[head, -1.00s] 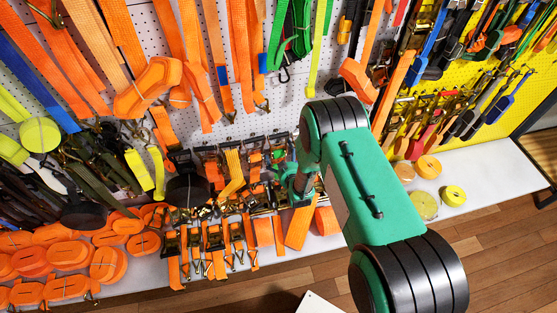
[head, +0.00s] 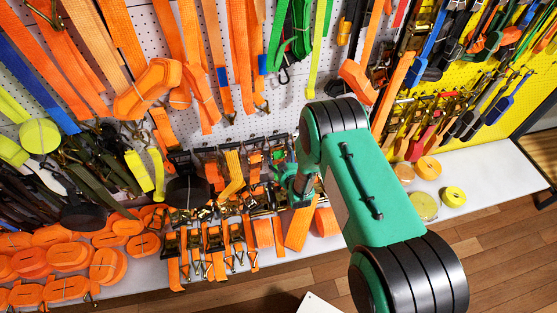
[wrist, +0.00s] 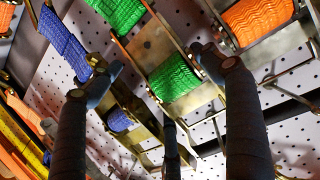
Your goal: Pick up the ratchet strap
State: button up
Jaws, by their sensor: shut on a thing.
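In the wrist view, my gripper (wrist: 162,72) has dark fingers on both sides of a metal ratchet wound with green webbing (wrist: 174,78). A third dark finger shows below it. The fingers are shut on this ratchet strap, and the perforated wall panel (wrist: 290,150) is close behind. In the head view my arm reaches down to a row of ratchet straps low on the wall; my gripper and the held strap are mostly hidden there.
A blue strap (wrist: 65,45) and an orange-wound ratchet (wrist: 258,18) are close beside the held one. Orange coils (head: 65,255) crowd the white shelf (head: 478,172) at left; its right part is mostly clear. Many straps hang above.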

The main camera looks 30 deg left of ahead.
jog(key=shift+r, duration=0.2)
jog(key=shift+r+p, duration=0.45)
jog(key=shift+r, duration=0.3)
jog(key=s+d+p, duration=0.3)
jog(key=s+d, duration=0.9)
jog(key=shift+s+d+f, duration=0.15)
jog(key=shift+s+d, duration=0.15)
jog(key=shift+w, duration=0.1)
jog(key=shift+g+h, duration=0.8)
jog(key=w+d, duration=0.3)
jog(key=w, duration=0.3)
jog(key=w+d+r+p, duration=0.1)
jog(key=w+d, duration=0.3)
jog(key=w, duration=0.2)
jog(key=w+d+p, duration=0.1)
jog(key=w+d, duration=0.2)
jog(key=w, duration=0.3)
jog(key=shift+w+d+r, duration=0.2)
jog(key=shift+d+r, duration=0.05)
jog(key=shift+w+a, duration=0.25)
jog(key=shift+a, duration=0.1)
